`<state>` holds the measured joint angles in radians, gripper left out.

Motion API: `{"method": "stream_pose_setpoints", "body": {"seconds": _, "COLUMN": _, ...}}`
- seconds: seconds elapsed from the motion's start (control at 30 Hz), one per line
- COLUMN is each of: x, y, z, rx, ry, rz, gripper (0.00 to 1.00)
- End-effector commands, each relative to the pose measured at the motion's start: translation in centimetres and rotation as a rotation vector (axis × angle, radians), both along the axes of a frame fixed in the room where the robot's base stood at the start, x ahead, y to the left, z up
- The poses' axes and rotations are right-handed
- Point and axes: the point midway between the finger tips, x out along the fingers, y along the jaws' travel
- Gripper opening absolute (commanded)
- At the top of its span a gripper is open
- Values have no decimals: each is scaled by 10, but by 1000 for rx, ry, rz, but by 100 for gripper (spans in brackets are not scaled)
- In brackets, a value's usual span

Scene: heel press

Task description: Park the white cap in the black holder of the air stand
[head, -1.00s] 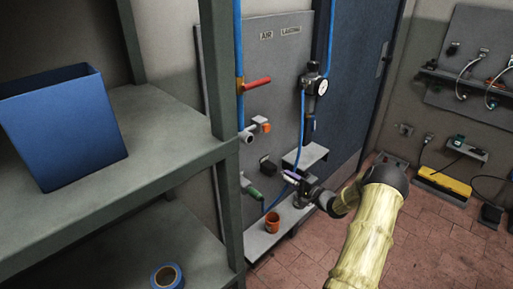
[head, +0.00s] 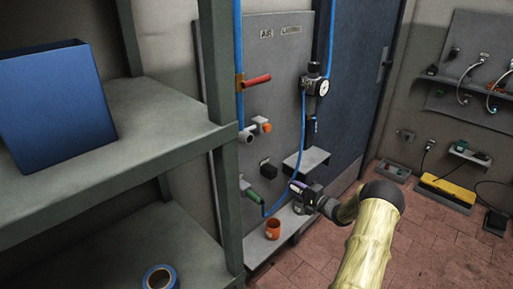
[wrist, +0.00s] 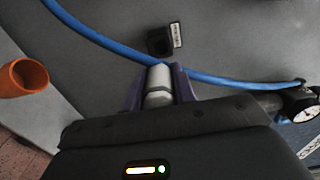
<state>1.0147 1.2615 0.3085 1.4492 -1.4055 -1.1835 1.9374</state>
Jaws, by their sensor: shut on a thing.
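The white cap (wrist: 159,86) is a pale, short cylinder between the purple fingers of my gripper (wrist: 160,82) in the wrist view. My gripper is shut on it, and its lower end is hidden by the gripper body. In the head view my gripper (head: 297,187) is in front of the air stand (head: 285,100), and the cap cannot be made out. The black holder (head: 267,168) is a small dark block on the stand's panel, up and left of my gripper. In the wrist view the holder (wrist: 159,41) is straight beyond the cap, apart from it, beside a small label.
A blue hose (wrist: 95,38) runs across the panel between the cap and holder in the wrist view. A grey ledge (head: 307,160), a green-handled part (head: 253,195) and an orange cup (head: 273,226) are close by. Grey shelving (head: 225,150) stands at left.

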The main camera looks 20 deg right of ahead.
Motion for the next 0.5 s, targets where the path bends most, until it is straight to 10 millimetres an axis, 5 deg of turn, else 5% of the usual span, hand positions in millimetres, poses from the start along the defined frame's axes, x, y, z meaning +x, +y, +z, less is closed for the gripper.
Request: {"method": "stream_pose_setpoints", "body": {"seconds": 0.5, "x": 5, "y": 2, "z": 0, "rx": 0, "ry": 0, "rz": 1, "gripper": 0}}
